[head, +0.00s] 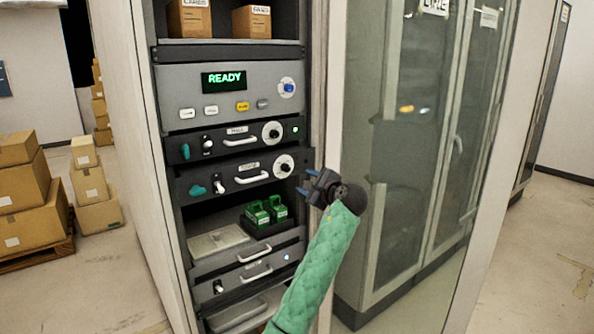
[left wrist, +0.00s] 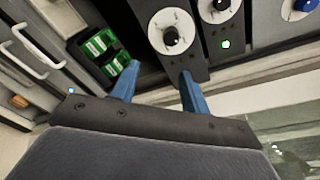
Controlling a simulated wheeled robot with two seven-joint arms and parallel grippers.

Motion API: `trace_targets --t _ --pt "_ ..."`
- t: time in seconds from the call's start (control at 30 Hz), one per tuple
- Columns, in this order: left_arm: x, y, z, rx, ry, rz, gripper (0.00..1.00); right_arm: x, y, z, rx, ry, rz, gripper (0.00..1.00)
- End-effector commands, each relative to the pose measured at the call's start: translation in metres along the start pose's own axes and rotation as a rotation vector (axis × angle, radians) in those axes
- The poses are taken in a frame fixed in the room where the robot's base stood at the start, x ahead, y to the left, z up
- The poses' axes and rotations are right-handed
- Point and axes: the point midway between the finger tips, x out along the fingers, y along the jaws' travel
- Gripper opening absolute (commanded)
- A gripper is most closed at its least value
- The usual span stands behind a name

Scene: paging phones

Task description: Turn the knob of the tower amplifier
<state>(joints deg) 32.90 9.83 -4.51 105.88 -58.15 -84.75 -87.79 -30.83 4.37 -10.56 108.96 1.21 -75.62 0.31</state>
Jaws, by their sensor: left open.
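Two black amplifier units are stacked in the rack, each with a handle and a black knob on a white dial. Their labels are too blurred to read, so I cannot tell which is the tower amplifier. The lower unit's knob (head: 284,166) is at its right end; the upper unit's knob (head: 271,131) is above it. My left gripper (head: 304,181) is open and empty, just right of and slightly below the lower knob. In the left wrist view, the lower knob (left wrist: 171,36) lies beyond the blue fingertips (left wrist: 158,74), apart from them. My right gripper is not in view.
A grey panel with a READY display (head: 223,80) and a blue knob (head: 288,87) sits above. Green devices (head: 257,215) stand in a holder on the shelf below. A glass-door cabinet (head: 420,140) stands right of the rack. Cardboard boxes (head: 30,195) are at left.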

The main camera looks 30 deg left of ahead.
Motion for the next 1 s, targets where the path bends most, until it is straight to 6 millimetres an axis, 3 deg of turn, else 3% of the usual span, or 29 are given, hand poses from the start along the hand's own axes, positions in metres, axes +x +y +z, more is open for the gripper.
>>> trace_targets --t 0.3,0.5,0.77,1.0 --pt "0.003 -0.007 0.015 0.598 -0.131 -0.01 0.46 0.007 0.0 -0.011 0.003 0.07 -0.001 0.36" --pt "0.003 -0.009 0.015 0.827 -0.135 -0.005 0.46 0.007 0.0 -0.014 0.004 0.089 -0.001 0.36" --pt "0.01 -0.01 0.017 0.895 -0.136 0.001 0.46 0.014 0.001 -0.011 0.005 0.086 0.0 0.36" --pt "0.037 -0.013 0.021 0.894 -0.135 0.001 0.46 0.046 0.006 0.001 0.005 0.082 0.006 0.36"
